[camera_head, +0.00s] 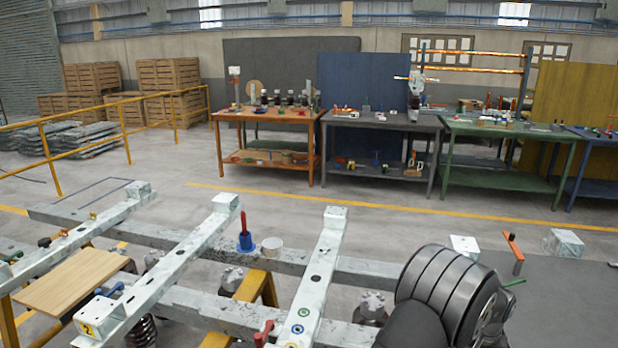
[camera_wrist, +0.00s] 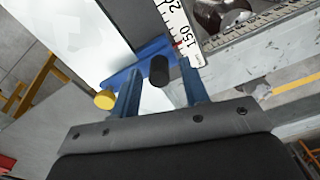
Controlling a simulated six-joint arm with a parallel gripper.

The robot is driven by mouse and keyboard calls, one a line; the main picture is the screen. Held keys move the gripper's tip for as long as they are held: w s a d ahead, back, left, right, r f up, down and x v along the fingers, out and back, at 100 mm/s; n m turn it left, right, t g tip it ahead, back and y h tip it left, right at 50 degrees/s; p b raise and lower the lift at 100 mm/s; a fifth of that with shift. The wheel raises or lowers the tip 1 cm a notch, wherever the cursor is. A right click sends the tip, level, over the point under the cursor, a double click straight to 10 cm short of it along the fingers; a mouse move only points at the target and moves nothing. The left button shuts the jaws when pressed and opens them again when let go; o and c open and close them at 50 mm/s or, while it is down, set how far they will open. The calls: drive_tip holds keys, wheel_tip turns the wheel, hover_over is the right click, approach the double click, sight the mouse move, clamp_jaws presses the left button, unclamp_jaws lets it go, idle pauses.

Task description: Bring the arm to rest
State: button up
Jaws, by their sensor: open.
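My gripper (camera_wrist: 160,88) shows in the wrist view as a dark palm with two blue fingers, spread apart. A blue bar (camera_wrist: 134,70) with a yellow round end (camera_wrist: 104,100) lies just past the fingertips. A short black cylinder (camera_wrist: 160,70) shows between the fingers; whether either finger touches it I cannot tell. A white ruler-like scale (camera_wrist: 178,22) with numbers is just beyond.
A pale steel frame (camera_head: 180,264) fills the near left and centre. Workbenches, including an orange one (camera_head: 267,117), stand behind. A yellow railing (camera_head: 126,138) is at left. The floor between is clear.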

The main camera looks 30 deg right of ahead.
drive_tip(key=shift+f, duration=0.2)
wheel_tip(320, 180, up, 18)
drive_tip(key=f, duration=0.1)
wheel_tip(320, 180, down, 16)
drive_tip(key=shift+f, duration=0.2)
drive_tip(key=shift+w+d+r, duration=0.1)
drive_tip(key=shift+w+d, duration=1)
drive_tip(key=shift+d, duration=0.05)
wheel_tip(320, 180, up, 17)
drive_tip(key=s+a+f+n, duration=0.1)
drive_tip(key=s+a+f, duration=0.2)
drive_tip(key=f, duration=0.1)
drive_tip(key=s+a+f+n, duration=0.1)
drive_tip(key=s+a+f, duration=0.3)
drive_tip(key=f, duration=0.1)
drive_tip(key=s+a+f+n, duration=0.1)
drive_tip(key=s+a+f, duration=0.2)
drive_tip(key=f, duration=0.2)
drive_tip(key=shift+s+a+f, duration=0.25)
drive_tip(key=shift+s+a, duration=0.05)
drive_tip(key=shift+a, duration=0.05)
drive_tip(key=shift+s+a+f, duration=0.35)
drive_tip(key=shift+a+f, duration=0.05)
drive_tip(key=shift+a, duration=0.1)
